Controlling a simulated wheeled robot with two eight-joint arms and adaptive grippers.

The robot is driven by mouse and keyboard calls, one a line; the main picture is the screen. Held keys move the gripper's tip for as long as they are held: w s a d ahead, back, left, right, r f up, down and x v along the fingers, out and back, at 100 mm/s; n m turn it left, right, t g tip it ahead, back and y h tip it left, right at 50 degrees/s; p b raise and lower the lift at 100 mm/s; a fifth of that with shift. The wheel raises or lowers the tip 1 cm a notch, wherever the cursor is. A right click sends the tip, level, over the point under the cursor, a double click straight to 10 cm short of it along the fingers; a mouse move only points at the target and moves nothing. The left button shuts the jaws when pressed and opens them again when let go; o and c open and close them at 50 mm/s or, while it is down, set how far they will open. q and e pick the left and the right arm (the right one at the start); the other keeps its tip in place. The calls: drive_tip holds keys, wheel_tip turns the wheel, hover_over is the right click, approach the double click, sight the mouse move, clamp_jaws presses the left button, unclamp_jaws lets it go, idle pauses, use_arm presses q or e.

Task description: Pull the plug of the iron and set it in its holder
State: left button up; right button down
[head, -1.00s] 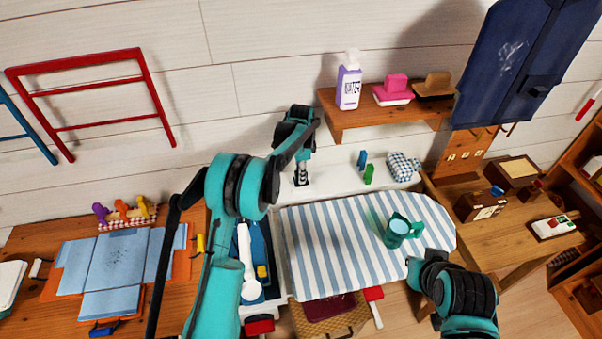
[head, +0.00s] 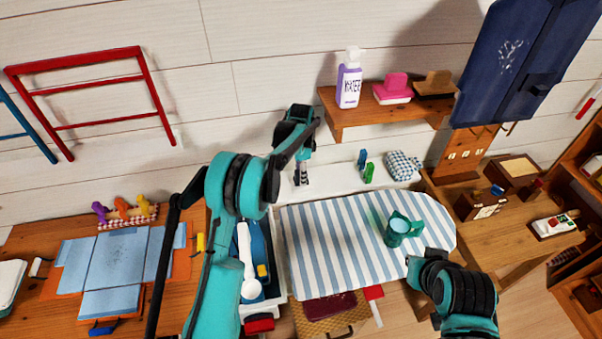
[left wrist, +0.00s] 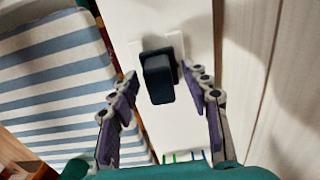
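A dark, blocky plug (left wrist: 157,77) sits on a pale plate on the white ledge (left wrist: 130,20) in the left wrist view. My left gripper (left wrist: 165,88) is open, with one finger on each side of the plug and gaps between. In the head view my left gripper (head: 302,178) points down at the ledge behind the striped ironing board (head: 320,245), and it hides the plug there.
A blue and a green peg and a checked cloth bundle (head: 403,165) lie on the ledge, right of my left gripper.

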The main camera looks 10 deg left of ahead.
use_arm(q)
drive_tip(key=shift+r, duration=0.1)
wheel_tip(320, 180, up, 12)
drive_tip(key=s+a+r+n+t+b, duration=0.1)
drive_tip(key=s+r+n+t, duration=0.15)
drive_tip(key=s+r, duration=0.4)
drive_tip(key=s+a+n+t+b, duration=0.25)
drive_tip(key=s+n, duration=0.45)
drive_tip(key=s, duration=1.3)
drive_tip(key=s+f+n+t+b, duration=0.1)
drive_tip(key=s+f+n+t, duration=0.1)
drive_tip(key=s+f+n, duration=0.2)
drive_tip(key=s+f, duration=0.3)
drive_tip(key=s, duration=0.1)
drive_tip(key=shift+s, duration=0.4)
